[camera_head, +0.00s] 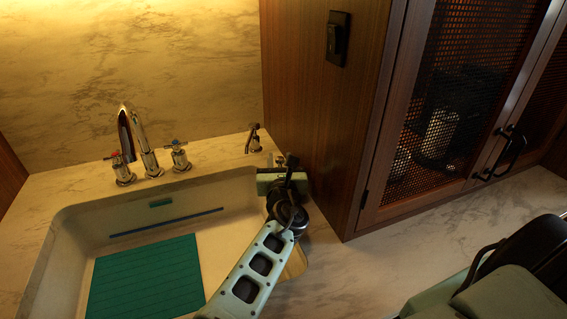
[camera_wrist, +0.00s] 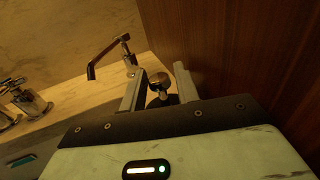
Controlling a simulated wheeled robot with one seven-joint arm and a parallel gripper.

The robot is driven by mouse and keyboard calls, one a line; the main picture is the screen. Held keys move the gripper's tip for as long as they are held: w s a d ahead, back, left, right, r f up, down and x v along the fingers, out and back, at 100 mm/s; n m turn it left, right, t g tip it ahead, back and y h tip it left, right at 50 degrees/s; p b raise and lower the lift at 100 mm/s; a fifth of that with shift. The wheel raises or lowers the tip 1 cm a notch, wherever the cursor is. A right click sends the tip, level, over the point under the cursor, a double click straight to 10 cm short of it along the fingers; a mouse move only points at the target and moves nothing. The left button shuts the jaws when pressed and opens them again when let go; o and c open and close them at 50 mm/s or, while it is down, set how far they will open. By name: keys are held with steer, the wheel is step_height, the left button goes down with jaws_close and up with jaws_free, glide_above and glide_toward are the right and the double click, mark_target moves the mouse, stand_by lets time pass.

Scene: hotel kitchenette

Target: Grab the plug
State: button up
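A small rounded metal knob, which looks like the plug (camera_wrist: 159,83), shows between the two fingers of my gripper (camera_wrist: 159,73) in the wrist view. The fingers stand apart with a gap on each side of the knob, so my gripper is open and not closed on it. In the head view my gripper (camera_head: 285,165) is at the back right corner of the sink (camera_head: 60,235), close to the wooden cabinet side. The plug cannot be made out clearly there.
A metal spout dispenser (camera_head: 253,138) stands just left of my gripper, also in the wrist view (camera_wrist: 107,58). A tall faucet (camera_head: 140,140) with two cross handles is farther left. The wooden cabinet wall (camera_head: 315,120) is close on the right. A green mat (camera_head: 145,280) lies in the sink.

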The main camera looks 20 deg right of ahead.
steer(key=shift+w, duration=0.15)
jaws_close()
steer(key=shift+r, duration=0.15)
